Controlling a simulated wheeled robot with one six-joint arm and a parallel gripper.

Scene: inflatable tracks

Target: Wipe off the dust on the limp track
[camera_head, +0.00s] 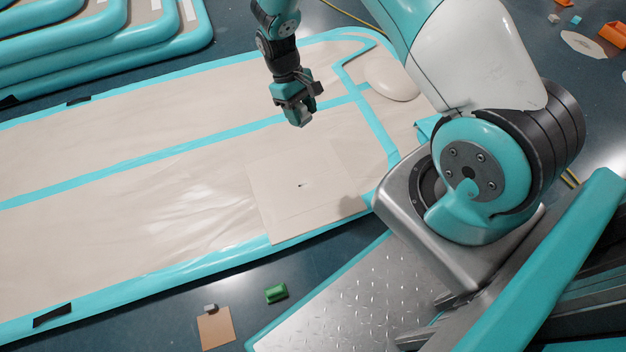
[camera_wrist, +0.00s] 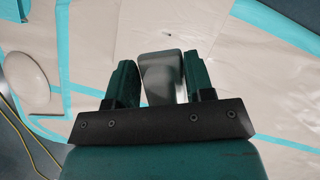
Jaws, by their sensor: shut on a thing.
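The limp track (camera_head: 130,195) is a flat beige sheet with teal edges and a teal middle stripe, wrinkled in places. A squarish beige patch (camera_head: 285,210) lies at its near right part, with a small dark speck (camera_head: 299,185) on it. The speck also shows in the wrist view (camera_wrist: 166,36). My gripper (camera_head: 297,104) hangs above the track, left of its right end. It is shut on a grey block (camera_wrist: 163,70), which sits between both fingers and is apart from the speck. Dust cannot be told clearly from the track's sheen.
A smooth pale oval piece (camera_head: 390,78) lies at the track's right end. Inflated teal-edged tracks (camera_head: 110,50) are stacked at the far left. A green block (camera_head: 276,293) and a brown board (camera_head: 216,330) lie on the floor in front. Orange pieces (camera_head: 612,33) are at far right.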

